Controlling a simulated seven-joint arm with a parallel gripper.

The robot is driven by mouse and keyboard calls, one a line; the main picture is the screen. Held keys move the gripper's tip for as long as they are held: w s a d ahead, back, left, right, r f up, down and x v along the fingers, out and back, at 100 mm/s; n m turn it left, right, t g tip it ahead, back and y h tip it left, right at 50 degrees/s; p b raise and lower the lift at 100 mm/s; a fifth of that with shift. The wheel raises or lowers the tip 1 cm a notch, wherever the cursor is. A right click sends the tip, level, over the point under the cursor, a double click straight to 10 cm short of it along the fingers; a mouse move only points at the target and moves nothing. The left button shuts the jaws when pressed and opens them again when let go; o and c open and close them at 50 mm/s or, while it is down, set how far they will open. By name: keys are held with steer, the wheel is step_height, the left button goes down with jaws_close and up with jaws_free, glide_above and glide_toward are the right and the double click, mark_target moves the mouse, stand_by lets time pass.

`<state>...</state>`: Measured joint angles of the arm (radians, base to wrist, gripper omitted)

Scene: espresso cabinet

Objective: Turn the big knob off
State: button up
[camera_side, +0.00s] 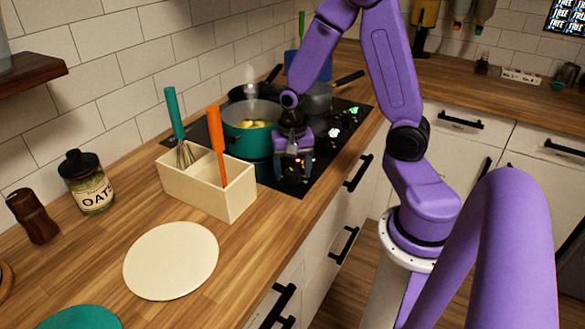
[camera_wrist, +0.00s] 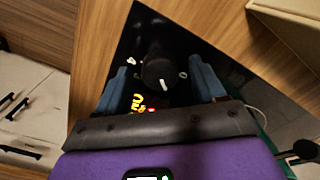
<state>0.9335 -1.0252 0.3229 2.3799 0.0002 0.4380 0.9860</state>
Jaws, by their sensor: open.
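The big knob (camera_wrist: 158,70) is round and black with a white pointer line. In the wrist view it sits on the black cooktop (camera_wrist: 131,43), beside a lit yellow and red display (camera_wrist: 140,104). My gripper (camera_wrist: 162,83) is open, with one blue-grey finger on each side of the knob. Gaps show between the fingers and the knob, and I cannot tell how deep the fingers reach. In the side view my gripper (camera_side: 294,164) points down at the near end of the cooktop and mostly hides the knob.
A green pot (camera_side: 245,143) with yellow contents stands just left of my gripper. Dark pans (camera_side: 318,98) stand farther back. A wooden utensil box (camera_side: 205,190) holds a whisk and an orange-handled tool. A cream plate (camera_side: 170,260) lies on the counter in front.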

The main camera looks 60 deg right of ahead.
steer(key=shift+c, duration=0.3)
steer(key=c, duration=1)
steer(key=shift+n, duration=0.4)
steer(key=n, duration=0.3)
steer(key=shift+n, duration=2)
steer(key=o, duration=1.1)
steer(key=shift+c, duration=0.2)
